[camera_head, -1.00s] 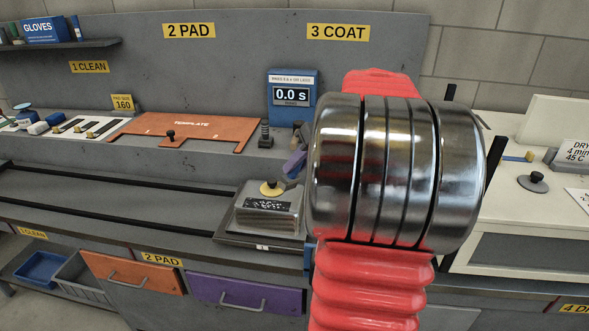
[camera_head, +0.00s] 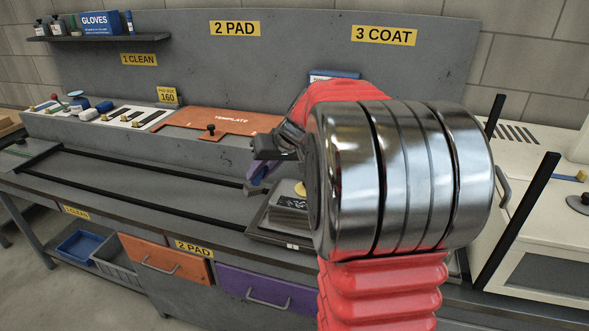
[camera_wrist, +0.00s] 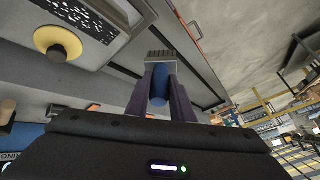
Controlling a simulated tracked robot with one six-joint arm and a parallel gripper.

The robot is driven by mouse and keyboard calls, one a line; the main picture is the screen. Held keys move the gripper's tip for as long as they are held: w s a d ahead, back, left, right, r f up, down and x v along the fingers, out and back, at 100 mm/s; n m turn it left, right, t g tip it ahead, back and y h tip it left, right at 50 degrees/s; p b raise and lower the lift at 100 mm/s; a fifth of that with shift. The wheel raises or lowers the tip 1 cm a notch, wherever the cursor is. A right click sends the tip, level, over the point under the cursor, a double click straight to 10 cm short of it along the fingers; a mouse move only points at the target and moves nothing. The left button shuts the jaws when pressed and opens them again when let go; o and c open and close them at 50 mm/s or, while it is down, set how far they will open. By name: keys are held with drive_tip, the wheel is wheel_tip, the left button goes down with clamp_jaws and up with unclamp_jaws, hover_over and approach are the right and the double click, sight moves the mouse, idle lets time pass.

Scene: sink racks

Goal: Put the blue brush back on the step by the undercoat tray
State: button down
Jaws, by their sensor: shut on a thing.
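My gripper (camera_head: 258,178) is partly hidden behind my own red and metal arm in the head view. It is held above the front worktop, left of a weighted block. In the wrist view its purple fingers (camera_wrist: 161,98) are shut on the blue brush (camera_wrist: 160,82). The step (camera_head: 180,148) is the raised grey ledge behind the worktop. The undercoat tray cannot be made out; my arm hides the ledge's right part.
The block (camera_head: 290,215) with a yellow disc stands on a dark plate close to my gripper. An orange template (camera_head: 225,121) with a black knob lies on the ledge. Dark rails (camera_head: 150,165) run along the worktop. A white cabinet (camera_head: 550,240) stands at right.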

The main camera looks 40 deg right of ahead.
drive_tip(key=w+a, duration=0.4)
drive_tip(key=a, duration=0.8)
drive_tip(key=w+a+f, duration=0.1)
drive_tip(key=w+a, duration=0.4)
drive_tip(key=a, duration=0.6)
drive_tip(key=shift+a+f+n+y, duration=0.2)
drive_tip(key=shift+a+n+y, duration=0.1)
drive_tip(key=shift+a+n, duration=0.1)
drive_tip(key=shift+a, duration=0.1)
